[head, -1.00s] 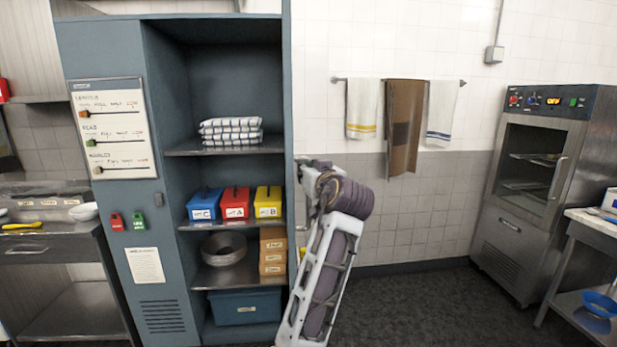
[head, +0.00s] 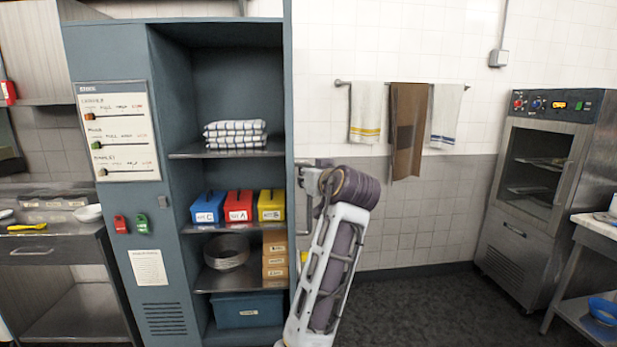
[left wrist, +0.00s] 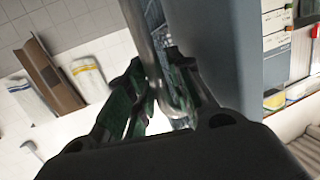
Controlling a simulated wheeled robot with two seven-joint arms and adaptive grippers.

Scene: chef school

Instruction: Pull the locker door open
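The locker (head: 110,215) stands at the left of the head view with its inside exposed. Its door (head: 289,100) shows almost edge-on, swung out towards me, along the right side of the opening. My left arm reaches up from the bottom of the head view to the door's outer side. There my left gripper (head: 308,172) is small and partly hidden. In the left wrist view the fingers of my left gripper (left wrist: 156,75) close around the metal bar handle (left wrist: 150,45), beside the blue-grey door (left wrist: 222,60). My right gripper is in neither view.
Folded cloths (head: 235,134), coloured boxes (head: 239,206) and a metal bowl (head: 226,252) sit on the locker shelves. Towels (head: 408,125) hang on the wall to the right. A steel oven cabinet (head: 535,190) stands farther right. Dark floor (head: 420,310) between is clear.

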